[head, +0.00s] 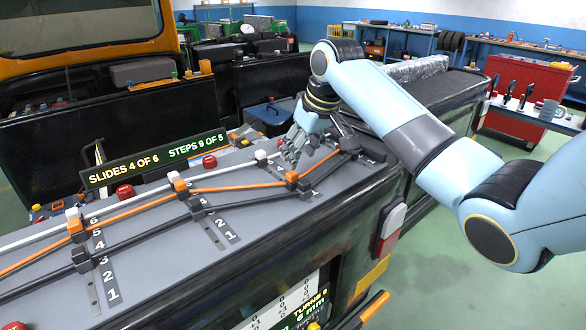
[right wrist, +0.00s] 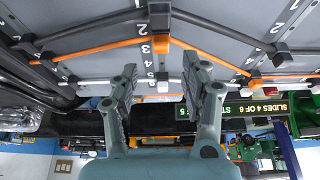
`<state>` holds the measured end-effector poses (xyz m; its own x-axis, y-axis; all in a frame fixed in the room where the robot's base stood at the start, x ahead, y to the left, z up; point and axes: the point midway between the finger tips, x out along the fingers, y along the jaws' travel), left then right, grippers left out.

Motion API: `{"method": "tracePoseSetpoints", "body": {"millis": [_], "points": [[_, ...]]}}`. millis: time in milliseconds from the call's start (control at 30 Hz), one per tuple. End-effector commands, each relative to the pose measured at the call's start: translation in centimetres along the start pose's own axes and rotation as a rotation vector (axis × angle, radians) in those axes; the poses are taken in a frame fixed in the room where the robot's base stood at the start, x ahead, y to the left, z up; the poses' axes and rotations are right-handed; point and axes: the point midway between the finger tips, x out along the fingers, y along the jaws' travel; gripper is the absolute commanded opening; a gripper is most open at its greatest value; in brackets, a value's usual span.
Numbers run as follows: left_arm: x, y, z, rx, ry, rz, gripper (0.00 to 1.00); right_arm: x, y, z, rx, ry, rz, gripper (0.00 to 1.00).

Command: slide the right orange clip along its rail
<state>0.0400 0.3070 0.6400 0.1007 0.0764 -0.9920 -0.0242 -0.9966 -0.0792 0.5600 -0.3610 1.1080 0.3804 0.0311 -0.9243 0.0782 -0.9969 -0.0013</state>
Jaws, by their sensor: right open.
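The right orange clip (head: 291,177) sits on the orange rail (head: 236,188) at a bend near the right end of the grey deck. My right gripper (head: 294,148) is over the deck just behind this clip. In the right wrist view the gripper (right wrist: 160,65) is open, with the orange clip (right wrist: 162,44) centred just beyond its fingertips, near the number 3. Nothing is between the fingers that I can make out. Other orange clips sit at the middle (head: 180,185) and left (head: 75,228) of the rail. My left gripper is not in view.
A black rail (head: 140,237) runs in front and a white rail (head: 130,202) behind, each with its own clips. A black right clip (right wrist: 159,15) is close to the orange one. A sign (head: 155,160) reads "SLIDES 4 OF 6". Red buttons (head: 210,161) stand behind the rails.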

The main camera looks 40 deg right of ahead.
Motion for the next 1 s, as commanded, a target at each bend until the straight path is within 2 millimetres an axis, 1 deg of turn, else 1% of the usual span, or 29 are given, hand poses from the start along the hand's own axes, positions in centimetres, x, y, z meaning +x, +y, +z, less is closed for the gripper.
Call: {"method": "tracePoseSetpoints", "body": {"millis": [33, 100, 200, 300, 400, 500, 733, 1000], "points": [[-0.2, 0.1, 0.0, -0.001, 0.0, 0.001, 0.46, 1.0, -0.2, 0.0, 0.002, -0.003, -0.004, 0.46], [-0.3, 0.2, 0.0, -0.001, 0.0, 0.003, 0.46, 2.5, -0.1, 0.0, 0.002, -0.003, -0.002, 0.46], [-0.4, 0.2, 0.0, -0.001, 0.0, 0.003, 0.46, 4.3, -0.2, 0.1, 0.002, -0.003, -0.003, 0.46], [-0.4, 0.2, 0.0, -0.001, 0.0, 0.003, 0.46, 5.6, -0.1, 0.0, 0.001, -0.001, -0.001, 0.46], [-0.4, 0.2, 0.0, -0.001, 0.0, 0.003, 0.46, 6.4, -0.1, 0.0, 0.0, 0.0, 0.0, 0.46], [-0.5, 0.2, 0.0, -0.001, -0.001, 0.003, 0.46, 6.8, -0.1, 0.0, 0.0, 0.001, 0.0, 0.46], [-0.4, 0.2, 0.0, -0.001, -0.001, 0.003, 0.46, 6.8, -0.1, 0.0, -0.001, 0.001, 0.0, 0.46], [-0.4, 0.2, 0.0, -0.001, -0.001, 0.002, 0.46, 6.8, -0.1, 0.0, -0.001, 0.001, 0.001, 0.11]]}}
